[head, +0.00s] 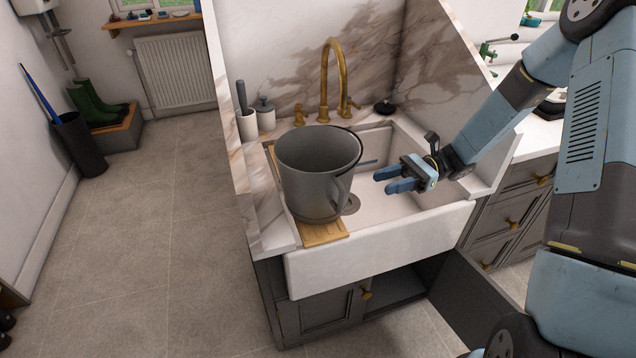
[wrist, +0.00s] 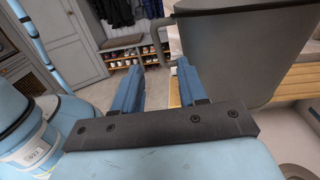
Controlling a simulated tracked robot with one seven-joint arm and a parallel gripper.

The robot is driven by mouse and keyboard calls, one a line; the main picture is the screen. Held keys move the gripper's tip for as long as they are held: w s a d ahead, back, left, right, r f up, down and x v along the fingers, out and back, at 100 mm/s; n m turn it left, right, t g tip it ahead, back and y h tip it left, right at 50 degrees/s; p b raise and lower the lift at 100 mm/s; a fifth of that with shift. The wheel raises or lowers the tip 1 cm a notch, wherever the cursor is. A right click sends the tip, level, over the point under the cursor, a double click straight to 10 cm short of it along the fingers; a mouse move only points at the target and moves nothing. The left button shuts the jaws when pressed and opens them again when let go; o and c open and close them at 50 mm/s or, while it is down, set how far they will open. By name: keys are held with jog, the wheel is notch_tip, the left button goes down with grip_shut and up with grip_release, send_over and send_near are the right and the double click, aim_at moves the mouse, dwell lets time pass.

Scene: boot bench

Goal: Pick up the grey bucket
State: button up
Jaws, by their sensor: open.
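The grey bucket (head: 312,178) stands upright on a wooden board (head: 322,236) laid across the left side of the white sink. A handle loop shows on its right side.
The white sink (head: 375,250) has a brass tap (head: 338,75) behind it. A marble panel (head: 462,60) rises on the right. A cabinet door (head: 478,305) stands open below.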

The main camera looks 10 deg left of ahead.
aim_at(340, 210)
jog(key=shift+s+x, duration=0.25)
jog(key=shift+x, duration=6.4)
jog(key=shift+d, duration=0.25)
jog(key=shift+c, duration=0.4)
grip_shut()
